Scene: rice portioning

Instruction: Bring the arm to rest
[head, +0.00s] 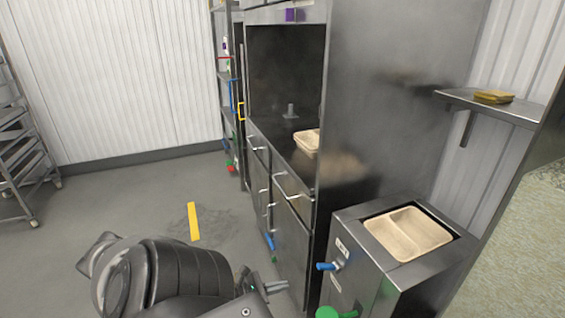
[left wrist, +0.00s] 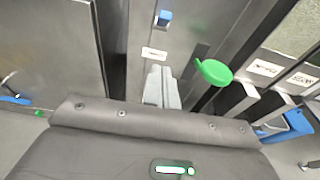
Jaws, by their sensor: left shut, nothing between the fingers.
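My left arm comes in at the bottom of the head view, with its left gripper (head: 273,286) low in front of the steel cabinets. The left wrist view shows the gripper's two grey fingers (left wrist: 162,72) pressed together and empty. They point at a steel cabinet front and hold nothing. My right gripper is in neither view.
A steel stand (head: 365,268) at the right holds a two-compartment beige tray (head: 408,232). Another beige tray (head: 307,141) sits in the cabinet niche. A green knob (left wrist: 214,72) is near the fingers.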

